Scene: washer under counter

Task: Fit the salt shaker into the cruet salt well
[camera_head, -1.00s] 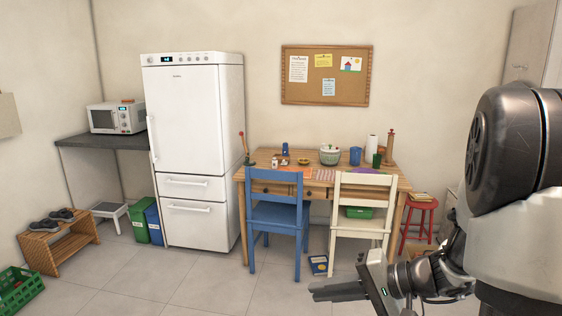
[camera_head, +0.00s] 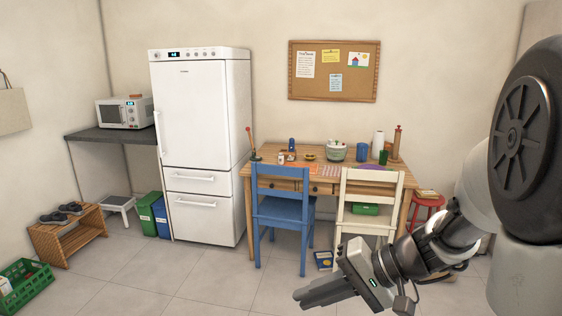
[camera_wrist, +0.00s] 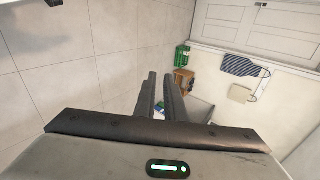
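A small pale shaker-like item (camera_head: 281,157) stands on the left part of the wooden table, apparently the salt shaker. Just right of it is a small brownish holder (camera_head: 291,157), possibly the cruet, with a blue item behind it. Both are too small in the head view to make out a salt well. My gripper (camera_head: 299,297) is low in front of the chairs, well short of the table and below its top. In the wrist view my gripper (camera_wrist: 160,76) shows two fingers with a gap between them and nothing held.
The blue chair (camera_head: 283,211) and cream chair (camera_head: 369,205) stand before the table (camera_head: 330,180). A green-lidded bowl (camera_head: 336,152), blue cup (camera_head: 362,152) and paper roll stand on it. The fridge (camera_head: 205,145) is left, a red stool (camera_head: 428,200) right.

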